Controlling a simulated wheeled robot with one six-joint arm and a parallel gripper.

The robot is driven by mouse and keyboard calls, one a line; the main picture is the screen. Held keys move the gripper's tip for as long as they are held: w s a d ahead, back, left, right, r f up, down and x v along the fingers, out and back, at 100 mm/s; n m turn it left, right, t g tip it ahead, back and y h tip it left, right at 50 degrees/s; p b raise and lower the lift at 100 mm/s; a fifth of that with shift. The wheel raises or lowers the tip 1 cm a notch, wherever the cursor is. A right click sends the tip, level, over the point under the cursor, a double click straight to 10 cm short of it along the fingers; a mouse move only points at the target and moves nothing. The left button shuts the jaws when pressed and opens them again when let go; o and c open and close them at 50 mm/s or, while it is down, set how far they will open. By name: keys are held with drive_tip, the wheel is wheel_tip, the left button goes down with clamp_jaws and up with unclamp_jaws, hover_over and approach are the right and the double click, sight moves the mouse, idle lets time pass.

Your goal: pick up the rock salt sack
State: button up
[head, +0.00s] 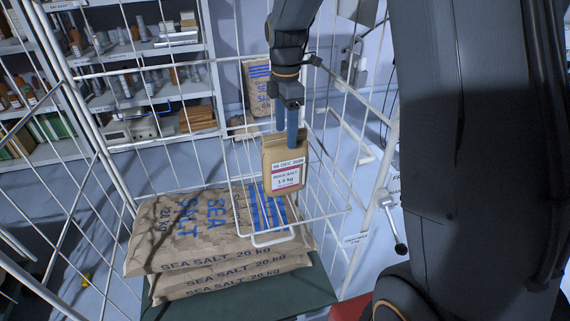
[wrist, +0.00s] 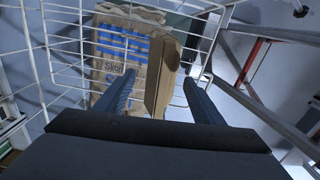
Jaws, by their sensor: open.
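The rock salt sack (head: 286,172) is a small upright brown paper bag with a white and red label reading rock salt 1.5 kg. It is at the wire basket (head: 275,236) in the head view. My gripper (head: 287,138) points down at the sack's top, its blue-grey fingers overlapping the upper edge. In the wrist view my gripper (wrist: 160,78) is open, and the sack's brown side (wrist: 162,75) shows between the spread fingers. I cannot tell whether either finger touches it. The lower end of one finger is hidden behind the sack in the head view.
Large sea salt sacks (head: 180,235) lie stacked below the basket. Another brown bag with blue stripes (head: 257,90) stands behind. White wire bars (head: 110,140) enclose the space, with a lever handle (head: 397,225) at right. Shelves (head: 150,100) with bottles stand at back left.

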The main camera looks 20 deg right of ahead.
sight(285, 141)
drive_tip(key=f, duration=0.1)
drive_tip(key=f+p, duration=0.1)
drive_tip(key=f, duration=0.1)
drive_tip(key=f+p, duration=0.1)
drive_tip(key=shift+s+a+f, duration=0.15)
drive_tip(key=shift+s+a, duration=0.1)
drive_tip(key=shift+s, duration=0.05)
drive_tip(key=shift+f, duration=0.55)
clamp_jaws()
drive_tip(key=shift+w+r, duration=0.15)
